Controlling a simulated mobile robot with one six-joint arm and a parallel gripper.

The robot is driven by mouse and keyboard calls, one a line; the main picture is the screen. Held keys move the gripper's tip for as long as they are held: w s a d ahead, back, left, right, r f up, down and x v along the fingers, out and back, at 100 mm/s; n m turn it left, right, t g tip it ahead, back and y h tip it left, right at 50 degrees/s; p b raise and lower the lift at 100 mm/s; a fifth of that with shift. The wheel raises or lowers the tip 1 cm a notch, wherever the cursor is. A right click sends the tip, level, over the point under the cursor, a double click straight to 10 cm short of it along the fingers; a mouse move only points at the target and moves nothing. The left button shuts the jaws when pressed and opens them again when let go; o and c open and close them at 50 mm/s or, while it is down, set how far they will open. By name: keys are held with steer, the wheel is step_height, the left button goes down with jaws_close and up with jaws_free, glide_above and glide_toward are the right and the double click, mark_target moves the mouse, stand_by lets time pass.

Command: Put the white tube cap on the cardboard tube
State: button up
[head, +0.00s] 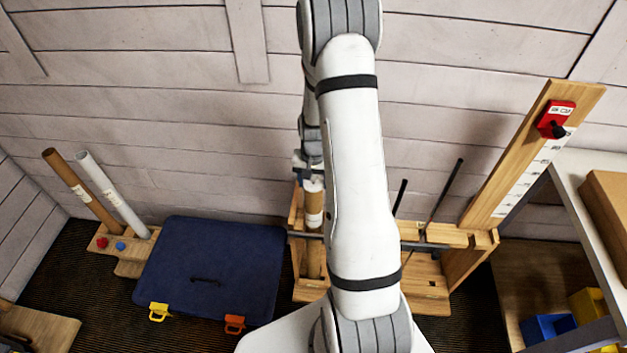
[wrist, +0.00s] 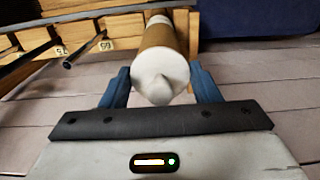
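The brown cardboard tube (head: 314,230) stands in the wooden rack left of my arm, with a white label band on it. It also shows in the wrist view (wrist: 159,40). The white tube cap (wrist: 160,80), with a rounded knob, is at the tube's near end, in line with it and seemingly against it; how far it is seated cannot be told. In the head view the gripper (head: 311,176) is at the tube's top, small and partly hidden.
The wooden rack (head: 430,290) holds dark shafts to the right. A tall wooden post (head: 530,150) carries a red device (head: 556,119). A blue case (head: 212,265) lies left. Two more tubes (head: 85,190) (head: 113,195) stand in a wooden block at far left. A shelf unit is at right.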

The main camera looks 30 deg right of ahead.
steer(key=o, duration=0.5)
steer(key=shift+r+b, duration=0.4)
steer(key=shift+r, duration=3.5)
steer(key=shift+r, duration=0.15)
steer(key=s+a+r+n+t, duration=0.1)
steer(key=s+a+r+n, duration=0.1)
steer(key=s+a+r, duration=0.35)
steer(key=s+a+r+n+t, duration=0.1)
steer(key=s+a+r, duration=0.15)
steer(key=r, duration=0.55)
steer(key=s+a+r+n, duration=0.1)
steer(key=s+a+r, duration=0.1)
steer(key=s, duration=0.2)
steer(key=s+a+r+n, duration=0.1)
steer(key=s+r, duration=0.1)
steer(key=s, duration=0.1)
steer(key=s+a+r+n+t, duration=0.1)
steer(key=s+a+r, duration=0.1)
steer(key=s, duration=0.2)
steer(key=shift+s+a+r+n, duration=0.25)
steer(key=shift+s+a+n, duration=0.05)
